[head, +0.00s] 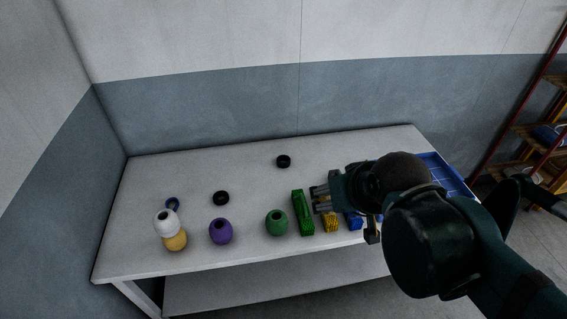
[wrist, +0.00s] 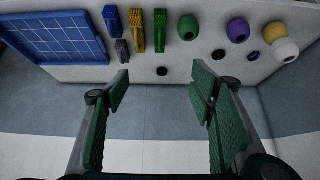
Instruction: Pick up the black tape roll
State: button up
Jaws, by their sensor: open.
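Two small black rolls lie flat on the white table. One black tape roll (head: 283,161) is near the back edge; in the wrist view this roll (wrist: 162,71) shows between my fingers, beyond the fingertips. The other black roll (head: 221,198) is nearer the middle left; it also shows in the wrist view (wrist: 218,54), right of my fingers. My gripper (head: 318,196) is open and empty, above the right half of the table. Its spread green-padded fingers (wrist: 160,82) touch neither roll.
A wall stands behind.

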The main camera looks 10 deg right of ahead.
jog(key=m+g+h+b, duration=0.4)
jog(key=m+g+b, duration=0.15)
jog(key=m, duration=0.65)
send_over(280, 166)
notch_tip(280, 166, down, 33)
jog(key=shift+w+a+f+t, duration=0.2)
jog(key=shift+a+t, duration=0.15)
jog(key=shift+b+x, duration=0.3)
jog(key=shift+x, duration=0.95)
jog(key=shift+f, duration=0.15)
